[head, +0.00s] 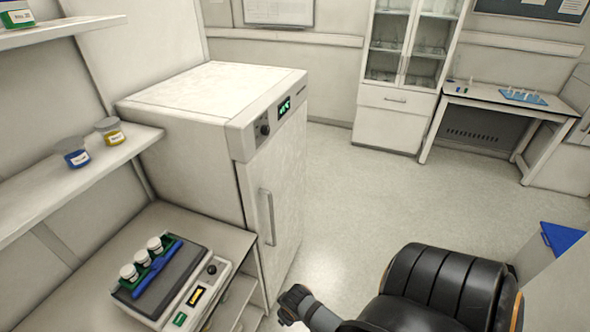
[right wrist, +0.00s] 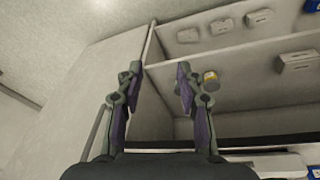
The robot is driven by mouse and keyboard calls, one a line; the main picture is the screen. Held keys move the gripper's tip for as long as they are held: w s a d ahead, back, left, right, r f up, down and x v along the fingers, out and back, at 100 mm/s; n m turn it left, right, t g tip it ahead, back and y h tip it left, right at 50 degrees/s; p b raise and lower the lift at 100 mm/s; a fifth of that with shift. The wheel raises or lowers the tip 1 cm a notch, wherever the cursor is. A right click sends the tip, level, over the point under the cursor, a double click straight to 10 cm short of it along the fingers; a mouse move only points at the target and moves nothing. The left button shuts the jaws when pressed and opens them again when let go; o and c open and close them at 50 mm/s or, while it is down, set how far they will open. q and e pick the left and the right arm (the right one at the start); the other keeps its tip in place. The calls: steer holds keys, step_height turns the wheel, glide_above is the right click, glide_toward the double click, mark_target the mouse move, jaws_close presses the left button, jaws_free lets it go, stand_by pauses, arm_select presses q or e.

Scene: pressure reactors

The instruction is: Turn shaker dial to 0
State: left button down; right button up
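The shaker (head: 165,283) sits on the bench at the lower left of the head view. Its round black dial (head: 212,269) is on the front panel, beside a lit yellow display (head: 197,296) too small to read and a green button (head: 180,319). Several white-capped vials (head: 141,262) stand in a rack on its platform. My right gripper (right wrist: 155,88) shows in the right wrist view with its two fingers apart and nothing between them. The dial cannot be made out in that view. My left gripper is not in view.
A white cabinet oven (head: 213,110) with its own knob and green display stands directly behind the bench. A wall shelf (head: 110,160) with a blue jar (head: 73,152) and a yellow jar (head: 110,131) overhangs on the left. Open floor (head: 350,190) lies to the right.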

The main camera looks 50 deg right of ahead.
step_height(320, 180, down, 7)
steer(key=s+b, duration=0.1)
steer(key=s, duration=0.1)
steer(key=shift+d, duration=0.3)
steer(key=s+f+b, duration=0.3)
steer(key=s+f, duration=0.7)
steer(key=f, duration=0.3)
steer(key=s+d+f+g+b, duration=0.1)
steer(key=s+f+b, duration=0.3)
steer(key=s+f, duration=0.6)
step_height(320, 180, down, 3)
steer(key=shift+d+r+g, duration=0.1)
steer(key=shift+d+g, duration=0.05)
steer(key=shift+g, duration=0.15)
